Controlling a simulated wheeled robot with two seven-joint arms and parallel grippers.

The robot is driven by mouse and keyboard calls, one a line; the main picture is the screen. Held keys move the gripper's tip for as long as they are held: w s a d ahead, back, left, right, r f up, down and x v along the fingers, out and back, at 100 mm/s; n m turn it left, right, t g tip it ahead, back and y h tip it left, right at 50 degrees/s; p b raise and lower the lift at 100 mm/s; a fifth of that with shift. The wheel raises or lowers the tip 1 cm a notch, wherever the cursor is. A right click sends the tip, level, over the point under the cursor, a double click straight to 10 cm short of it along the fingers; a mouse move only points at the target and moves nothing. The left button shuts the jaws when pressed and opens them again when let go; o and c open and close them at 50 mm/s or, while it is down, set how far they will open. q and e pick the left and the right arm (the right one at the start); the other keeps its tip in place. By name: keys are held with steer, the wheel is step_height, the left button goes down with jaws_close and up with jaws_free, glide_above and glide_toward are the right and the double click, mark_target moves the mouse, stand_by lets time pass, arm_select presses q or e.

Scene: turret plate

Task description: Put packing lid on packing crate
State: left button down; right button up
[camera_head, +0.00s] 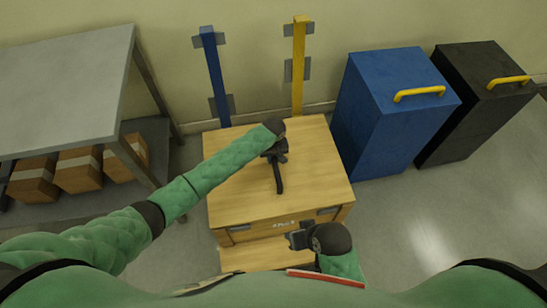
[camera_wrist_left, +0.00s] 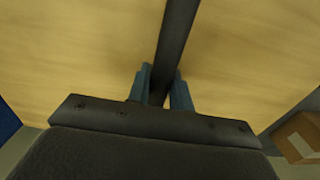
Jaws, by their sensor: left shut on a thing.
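The packing lid (camera_head: 240,195) is a flat light-wood panel with a dark bar handle across its middle. It lies over the top of the wooden packing crate (camera_head: 262,229), whose front shows grey brackets and a small label. I cannot tell whether the lid touches the crate rim all round. My left gripper (camera_head: 276,157) is shut on the dark handle. In the left wrist view, the handle (camera_wrist_left: 178,35) runs between the two fingers (camera_wrist_left: 160,85). My right gripper (camera_head: 296,238) is by the crate's front, apart from the handle; its fingers are too unclear to judge.
A grey metal table (camera_head: 65,85) stands at left, with cardboard boxes (camera_head: 80,168) on its lower shelf. A blue post (camera_head: 215,80) and a yellow post (camera_head: 299,65) stand behind the crate. A blue bin (camera_head: 385,115) and a black bin (camera_head: 465,110) stand at right. The floor at front right is clear.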

arm_select(q)
steer(key=shift+w+f, duration=0.1)
arm_select(e)
steer(key=shift+w+r, duration=0.2)
steer(key=shift+w, duration=0.2)
arm_select(q)
steer(key=shift+f, duration=0.1)
arm_select(e)
steer(key=shift+s, duration=0.1)
